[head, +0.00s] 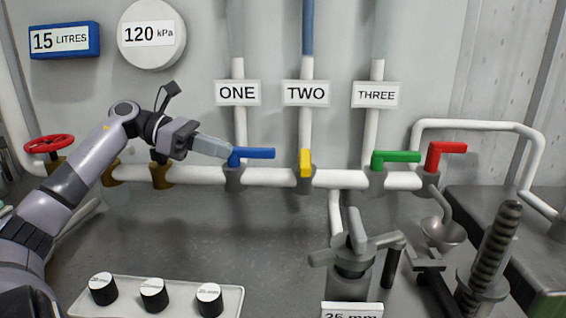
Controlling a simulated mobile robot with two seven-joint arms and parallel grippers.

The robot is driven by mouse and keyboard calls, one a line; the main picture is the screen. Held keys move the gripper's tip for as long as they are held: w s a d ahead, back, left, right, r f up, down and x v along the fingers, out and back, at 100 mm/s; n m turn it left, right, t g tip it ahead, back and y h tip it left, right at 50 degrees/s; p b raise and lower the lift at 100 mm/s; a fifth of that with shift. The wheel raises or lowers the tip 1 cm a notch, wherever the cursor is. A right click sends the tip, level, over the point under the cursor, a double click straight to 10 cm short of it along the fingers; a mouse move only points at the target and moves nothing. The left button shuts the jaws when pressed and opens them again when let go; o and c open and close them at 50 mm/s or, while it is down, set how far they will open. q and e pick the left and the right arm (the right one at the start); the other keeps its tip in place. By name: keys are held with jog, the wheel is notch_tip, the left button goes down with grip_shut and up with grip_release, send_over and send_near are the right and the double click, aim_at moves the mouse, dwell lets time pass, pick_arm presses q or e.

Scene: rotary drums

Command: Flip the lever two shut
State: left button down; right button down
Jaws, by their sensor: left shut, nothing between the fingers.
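The yellow lever (306,163) sits on the white pipe below the TWO sign (306,93). It looks short and stubby from here, and I cannot tell exactly which way its handle points. The blue lever (255,153) below the ONE sign (238,93) points right, across its upright pipe. My left gripper (228,152) is shut and empty. Its fingertips are at the left end of the blue lever, left of the yellow lever; whether they touch the blue one I cannot tell. My right gripper is not in view.
A green lever (400,157) below the THREE sign (377,95) and a red lever (447,149) point right. A red handwheel (49,144) is at the left. A grey fixture (352,262) stands in front, beside a threaded post (497,245). A tray (240,300) holds black-sided knobs.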

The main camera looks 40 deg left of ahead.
pick_arm(q)
jog(key=p, duration=0.2)
send_near(305, 166)
notch_tip(305, 166, down, 3)
jog(key=w, duration=0.2)
jog(key=shift+w+d+f+p, duration=0.1)
jog(key=shift+w+d+p, duration=0.7)
jog(key=shift+w+d, duration=0.6)
jog(key=shift+d, duration=0.1)
